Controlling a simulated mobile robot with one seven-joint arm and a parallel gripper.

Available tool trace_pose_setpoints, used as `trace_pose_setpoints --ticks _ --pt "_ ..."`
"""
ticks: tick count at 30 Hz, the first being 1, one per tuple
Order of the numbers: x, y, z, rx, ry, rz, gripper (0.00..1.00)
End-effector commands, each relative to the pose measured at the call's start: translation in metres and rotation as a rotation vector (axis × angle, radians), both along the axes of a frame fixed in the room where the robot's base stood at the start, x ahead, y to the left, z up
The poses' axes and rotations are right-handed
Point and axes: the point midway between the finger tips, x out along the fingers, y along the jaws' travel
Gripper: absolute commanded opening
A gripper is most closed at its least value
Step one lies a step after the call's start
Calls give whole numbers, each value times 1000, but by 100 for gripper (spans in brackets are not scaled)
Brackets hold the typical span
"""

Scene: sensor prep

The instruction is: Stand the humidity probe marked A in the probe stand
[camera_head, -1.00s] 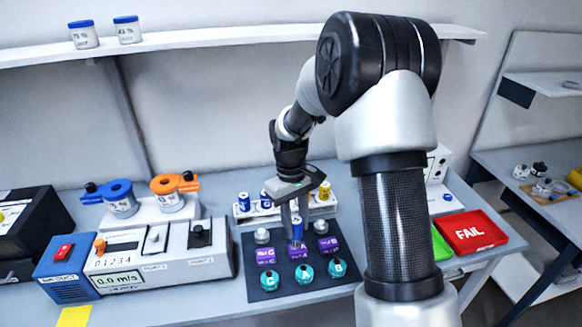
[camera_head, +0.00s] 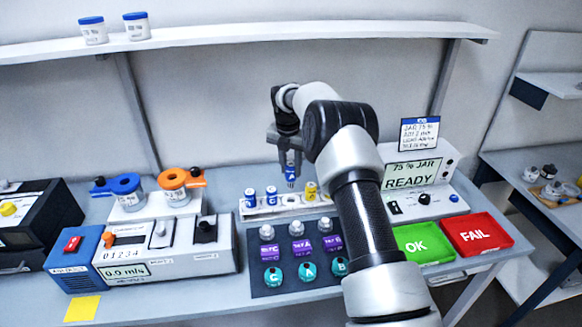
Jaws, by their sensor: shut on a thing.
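My gripper (camera_head: 289,157) is shut on a blue-topped probe (camera_head: 291,173) whose label looks like A. The probe hangs upright, tip down, just above the white probe stand (camera_head: 283,211) and apart from it as far as I can tell. The stand holds two blue-topped probes (camera_head: 250,197) (camera_head: 271,195) on its left and a yellow-topped probe (camera_head: 310,190) on its right. An open place shows between them, below the held probe. Part of the stand's right end is hidden by my arm.
A dark mat (camera_head: 258,290) in front bears silver-capped items, purple blocks and teal discs lettered C, A, B. An airflow device (camera_head: 190,262) stands left. Right are a green OK tray (camera_head: 424,262), a red FAIL tray (camera_head: 478,235) and a jar unit (camera_head: 412,175) reading READY.

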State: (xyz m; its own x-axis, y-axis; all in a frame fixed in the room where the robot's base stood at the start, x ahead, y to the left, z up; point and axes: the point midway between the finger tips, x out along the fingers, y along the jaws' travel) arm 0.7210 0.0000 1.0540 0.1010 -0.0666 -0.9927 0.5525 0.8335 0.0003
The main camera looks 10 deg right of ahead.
Motion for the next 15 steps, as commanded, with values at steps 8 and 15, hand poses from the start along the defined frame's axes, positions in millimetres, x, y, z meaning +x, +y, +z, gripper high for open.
trace_pose_setpoints --ticks 8,15 --pt "-1 0 -23 0 1 -2 0" --pt "-1 0 -44 1 1 -3 0"
